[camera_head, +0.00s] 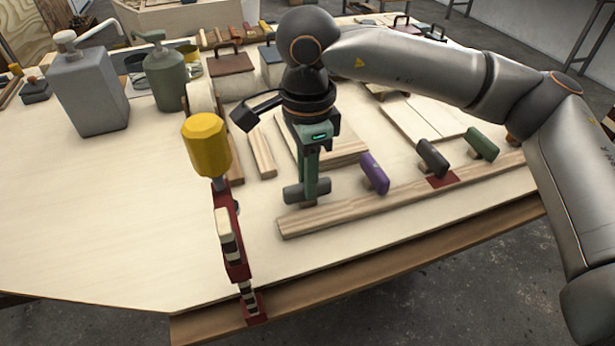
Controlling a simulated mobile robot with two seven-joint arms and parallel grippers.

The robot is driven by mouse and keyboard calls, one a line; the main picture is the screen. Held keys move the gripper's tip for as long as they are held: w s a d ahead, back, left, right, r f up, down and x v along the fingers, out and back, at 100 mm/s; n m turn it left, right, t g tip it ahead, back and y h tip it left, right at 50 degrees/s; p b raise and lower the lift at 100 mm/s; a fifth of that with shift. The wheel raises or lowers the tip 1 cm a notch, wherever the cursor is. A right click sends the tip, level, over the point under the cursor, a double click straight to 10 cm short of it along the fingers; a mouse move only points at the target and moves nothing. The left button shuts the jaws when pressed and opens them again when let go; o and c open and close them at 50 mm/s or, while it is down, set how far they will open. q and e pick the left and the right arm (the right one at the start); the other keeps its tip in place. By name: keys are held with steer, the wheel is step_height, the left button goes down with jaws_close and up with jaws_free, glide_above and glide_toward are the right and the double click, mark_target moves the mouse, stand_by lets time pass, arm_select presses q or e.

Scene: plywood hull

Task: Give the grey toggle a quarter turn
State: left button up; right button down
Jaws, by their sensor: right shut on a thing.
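A wooden rail (345,214) lies near the table's front edge and bears several toggles in a row. The grey toggle (292,194) is at the rail's left end, its bar lying roughly left to right in the picture. My right gripper (310,188) points down from above, its green fingers shut on the grey toggle and covering its middle. A purple toggle (374,174), a dark toggle (432,158) and a green toggle (483,143) stand farther right, their bars slanting down to the right. My left gripper is not in view.
A red clamp (232,240) with a yellow handle (206,145) stands at the front edge, left of the rail. Grey (88,90) and green (166,78) pump bottles stand at the back left. A red patch (442,181) lies under the dark toggle. The left tabletop is clear.

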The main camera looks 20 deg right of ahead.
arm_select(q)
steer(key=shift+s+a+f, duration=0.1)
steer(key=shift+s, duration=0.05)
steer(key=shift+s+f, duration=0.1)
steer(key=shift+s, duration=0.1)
arm_select(e)
steer(key=c, duration=0.8)
jaws_free()
steer(key=shift+o, duration=0.2)
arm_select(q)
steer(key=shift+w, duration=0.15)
arm_select(e)
steer(key=shift+r, duration=0.55)
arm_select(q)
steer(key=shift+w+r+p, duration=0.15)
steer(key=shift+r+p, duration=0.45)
arm_select(e)
step_height(320, 180, up, 12)
steer(key=shift+f, duration=0.2)
